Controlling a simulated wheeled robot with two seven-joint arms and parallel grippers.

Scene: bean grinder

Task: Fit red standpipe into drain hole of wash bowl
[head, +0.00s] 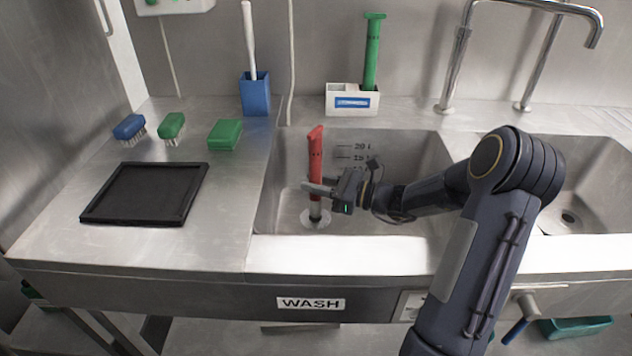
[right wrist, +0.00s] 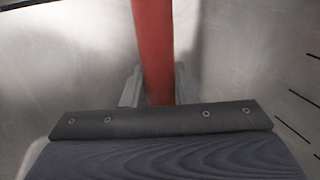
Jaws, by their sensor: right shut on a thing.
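The red standpipe (head: 316,160) is upright in the wash bowl (head: 400,160), the left basin above the WASH label. My right gripper (head: 318,188) is shut on the standpipe around its lower part. My left gripper is not in view.
A green standpipe (head: 372,52) stands in a white holder (head: 352,100) behind the bowl. A tall faucet (head: 460,60) rises at the back right. A second basin (head: 590,180) lies to the right. Brushes, a green sponge (head: 225,134) and a black tray (head: 145,193) are on the left counter.

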